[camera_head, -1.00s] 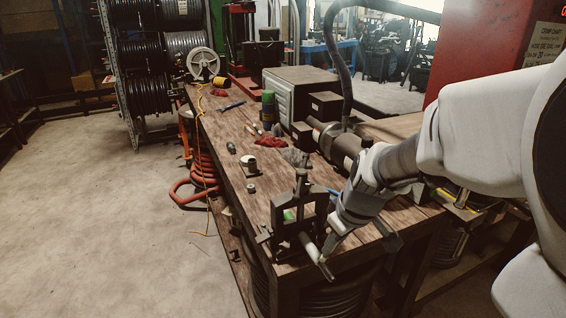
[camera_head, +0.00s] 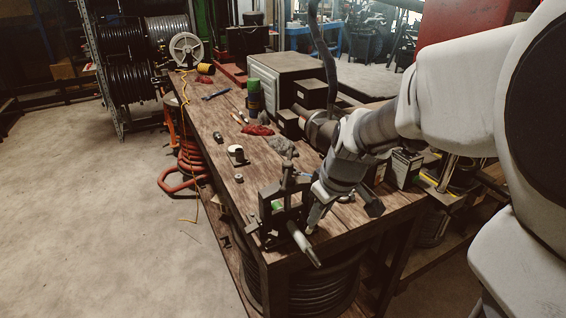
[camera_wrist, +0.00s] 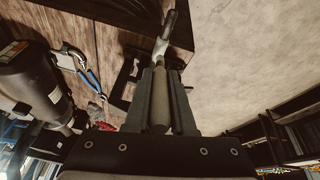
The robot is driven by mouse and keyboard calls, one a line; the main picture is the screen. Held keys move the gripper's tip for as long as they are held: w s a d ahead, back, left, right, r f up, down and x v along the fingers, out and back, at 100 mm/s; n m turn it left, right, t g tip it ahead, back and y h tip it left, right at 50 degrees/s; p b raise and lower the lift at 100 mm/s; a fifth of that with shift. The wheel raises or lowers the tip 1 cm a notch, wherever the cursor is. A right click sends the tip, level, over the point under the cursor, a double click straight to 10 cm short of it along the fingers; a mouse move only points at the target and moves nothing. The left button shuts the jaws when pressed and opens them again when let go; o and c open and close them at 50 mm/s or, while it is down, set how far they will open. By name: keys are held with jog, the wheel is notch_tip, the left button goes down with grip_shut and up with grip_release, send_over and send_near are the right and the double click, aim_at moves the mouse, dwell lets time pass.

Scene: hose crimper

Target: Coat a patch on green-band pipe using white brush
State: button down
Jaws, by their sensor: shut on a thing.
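A grey pipe (camera_head: 305,245) is held in a dark vise (camera_head: 268,215) at the near end of the bench, its free end sticking out past the edge. A green patch (camera_head: 277,205) shows at the vise, probably the pipe's green band. My gripper (camera_head: 316,212) is shut on the brush, just right of the pipe. In the wrist view the brush handle (camera_wrist: 160,112) lies between my fingers, and its pale head (camera_wrist: 160,48) is at the pipe (camera_wrist: 169,24). I cannot tell whether the bristles touch it. No coating can be made out.
The wooden bench (camera_head: 215,130) runs away to the back left. It carries a green can (camera_head: 254,96), red cloth (camera_head: 257,130), small fittings and a grey box (camera_head: 287,75). Blue-handled pliers (camera_wrist: 90,78) lie near the vise. Open floor (camera_head: 90,200) is to the left.

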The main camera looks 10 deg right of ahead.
jog(key=shift+r, duration=0.75)
jog(key=shift+r+p, duration=0.1)
jog(key=shift+p, duration=0.25)
jog(key=shift+r+p, duration=1)
jog(key=shift+r, duration=0.45)
jog(key=shift+f, duration=0.2)
jog(key=shift+b+x, duration=0.95)
jog(key=shift+b, duration=0.05)
jog(key=shift+r, duration=0.1)
